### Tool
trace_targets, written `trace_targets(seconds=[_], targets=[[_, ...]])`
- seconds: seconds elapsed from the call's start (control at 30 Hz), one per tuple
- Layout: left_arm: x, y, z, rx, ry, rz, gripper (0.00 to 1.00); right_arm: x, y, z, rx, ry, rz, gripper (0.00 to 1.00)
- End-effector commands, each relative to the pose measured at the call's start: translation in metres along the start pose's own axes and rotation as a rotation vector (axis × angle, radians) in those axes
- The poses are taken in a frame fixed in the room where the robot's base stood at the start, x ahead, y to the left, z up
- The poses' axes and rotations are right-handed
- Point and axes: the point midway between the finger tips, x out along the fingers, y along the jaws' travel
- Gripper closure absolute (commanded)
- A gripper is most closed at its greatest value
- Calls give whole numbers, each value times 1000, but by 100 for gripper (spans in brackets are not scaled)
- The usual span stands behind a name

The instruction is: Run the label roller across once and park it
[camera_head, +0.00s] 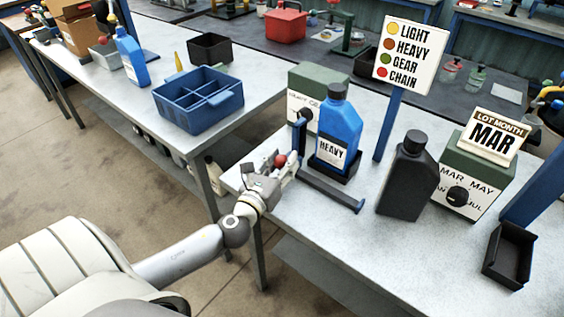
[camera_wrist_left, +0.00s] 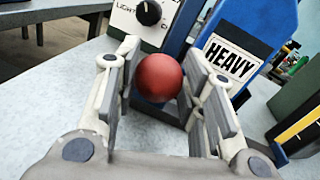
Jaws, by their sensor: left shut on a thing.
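My left gripper (camera_head: 285,167) is at the near table's left edge, its fingers shut on the red ball knob (camera_head: 281,160). In the left wrist view the red knob (camera_wrist_left: 158,78) sits between the two finger pads. The knob is beside a blue upright post (camera_head: 300,137), apparently part of the label roller; how they join is hidden. A dark rail (camera_head: 328,190) runs from there to a blue end stop. A blue bottle (camera_head: 340,122) labelled HEAVY stands upright in a dark cradle (camera_head: 332,170) behind the rail. My right gripper is not in view.
A green dial box (camera_head: 303,82) stands behind the blue bottle. A black bottle (camera_head: 408,180), a MAR lot-month box (camera_head: 476,165), a sign (camera_head: 408,52) and a black tray (camera_head: 510,256) stand rightward. A blue crate (camera_head: 198,112) sits on the left table. The near table's front is clear.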

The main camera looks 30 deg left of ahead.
Motion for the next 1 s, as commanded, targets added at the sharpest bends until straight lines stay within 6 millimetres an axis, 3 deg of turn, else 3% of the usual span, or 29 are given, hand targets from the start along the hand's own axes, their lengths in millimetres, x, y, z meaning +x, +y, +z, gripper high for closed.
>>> trace_targets(seconds=[0.2,0.37,0.8,1.0], targets=[[0,1,0,5,-1,7,100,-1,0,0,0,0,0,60],[-3,-16,-2,2,-1,6,100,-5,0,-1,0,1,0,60],[-24,-121,-24,2,2,4,100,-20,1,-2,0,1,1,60],[-31,-155,-31,6,0,4,100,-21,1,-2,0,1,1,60]])
